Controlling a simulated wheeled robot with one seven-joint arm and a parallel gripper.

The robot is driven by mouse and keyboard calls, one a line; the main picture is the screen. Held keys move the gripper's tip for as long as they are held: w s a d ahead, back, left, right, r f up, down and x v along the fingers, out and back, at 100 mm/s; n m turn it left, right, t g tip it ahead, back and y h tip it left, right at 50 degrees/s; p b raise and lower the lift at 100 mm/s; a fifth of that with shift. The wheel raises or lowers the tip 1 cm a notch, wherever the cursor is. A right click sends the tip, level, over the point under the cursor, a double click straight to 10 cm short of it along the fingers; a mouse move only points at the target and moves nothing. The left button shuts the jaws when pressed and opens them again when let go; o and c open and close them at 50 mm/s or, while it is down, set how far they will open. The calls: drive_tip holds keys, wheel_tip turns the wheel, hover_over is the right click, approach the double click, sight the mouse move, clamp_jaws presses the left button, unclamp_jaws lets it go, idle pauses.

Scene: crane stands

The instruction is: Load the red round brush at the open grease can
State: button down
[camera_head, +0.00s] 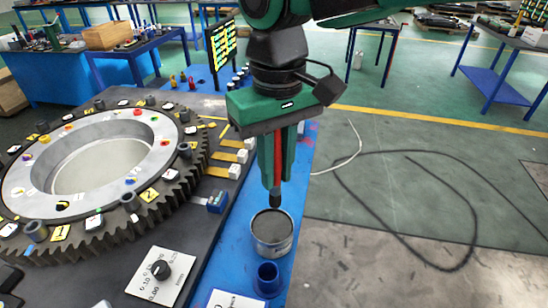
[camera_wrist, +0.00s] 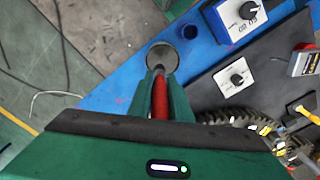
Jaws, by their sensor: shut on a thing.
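My gripper (camera_head: 276,183) is shut on the red round brush (camera_head: 278,152), which points downward between the green fingers. The brush's red handle also shows in the wrist view (camera_wrist: 160,98), between the fingers. Its dark tip (camera_head: 275,198) is just above the open grease can (camera_head: 272,240). The can is a grey metal tin with a dark round opening, standing on the blue bench strip. In the wrist view the can (camera_wrist: 163,53) lies beyond the brush tip. The tip overlaps the opening there; I cannot tell exactly how far above the grease it is.
An empty-looking blue cup (camera_head: 268,278) stands just in front of the can. A large toothed ring (camera_head: 90,160) fills the left of the bench. A white dial box (camera_head: 162,274) and small white blocks (camera_head: 243,155) sit nearby.

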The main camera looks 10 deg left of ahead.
sight(272, 195)
drive_tip(key=f, duration=0.3)
drive_tip(key=shift+s+a+f, duration=0.1)
drive_tip(key=shift+s+a, duration=0.05)
drive_tip(key=shift+a, duration=0.15)
drive_tip(key=shift+f, duration=1.3)
drive_tip(key=shift+f, duration=0.55)
idle(1.0)
drive_tip(key=shift+r, duration=3.55)
